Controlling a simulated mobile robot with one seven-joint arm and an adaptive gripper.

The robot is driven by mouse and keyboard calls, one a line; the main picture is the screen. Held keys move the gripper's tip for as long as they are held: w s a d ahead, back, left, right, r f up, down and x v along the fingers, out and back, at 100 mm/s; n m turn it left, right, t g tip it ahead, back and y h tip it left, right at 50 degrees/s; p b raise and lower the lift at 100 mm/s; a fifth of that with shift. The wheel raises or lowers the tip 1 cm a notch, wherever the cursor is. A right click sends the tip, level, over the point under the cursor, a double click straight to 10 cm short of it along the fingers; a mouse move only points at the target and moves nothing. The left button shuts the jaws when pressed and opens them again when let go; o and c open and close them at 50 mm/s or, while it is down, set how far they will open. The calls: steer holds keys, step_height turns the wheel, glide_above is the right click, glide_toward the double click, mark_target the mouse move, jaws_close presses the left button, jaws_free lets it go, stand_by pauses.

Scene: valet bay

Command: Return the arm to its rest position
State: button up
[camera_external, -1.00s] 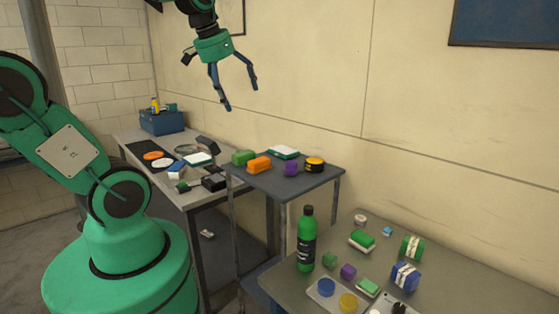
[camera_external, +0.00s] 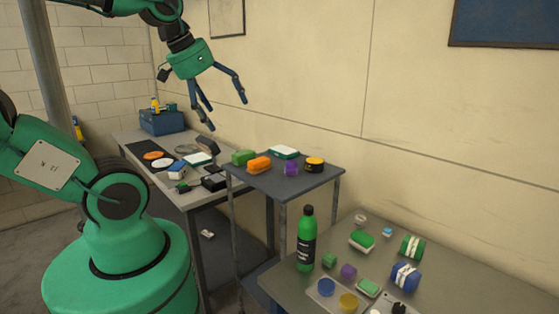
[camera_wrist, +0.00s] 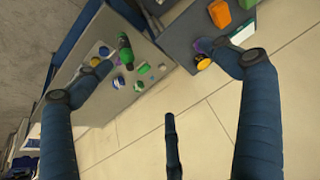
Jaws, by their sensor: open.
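My gripper (camera_external: 222,112) hangs in the air in the external view, above the back table and the small raised stand. Its blue fingers are spread apart with nothing between them. In the wrist view my gripper (camera_wrist: 165,95) shows its fingers wide apart, with only wall and tables beyond them. My green arm comes in from the top left, and my green base stands at the lower left.
The small stand (camera_external: 318,182) holds an orange block (camera_external: 259,166), a green block (camera_external: 243,157) and other items. The front table (camera_external: 455,287) holds a green bottle (camera_external: 306,238) and several small things. A blue bin (camera_external: 162,122) stands on the back table (camera_external: 128,137). The wall is close behind.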

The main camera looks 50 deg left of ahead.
step_height(320, 180, down, 13)
steer(key=b, duration=1.2)
steer(key=shift+r, duration=0.15)
steer(key=shift+b, duration=0.35)
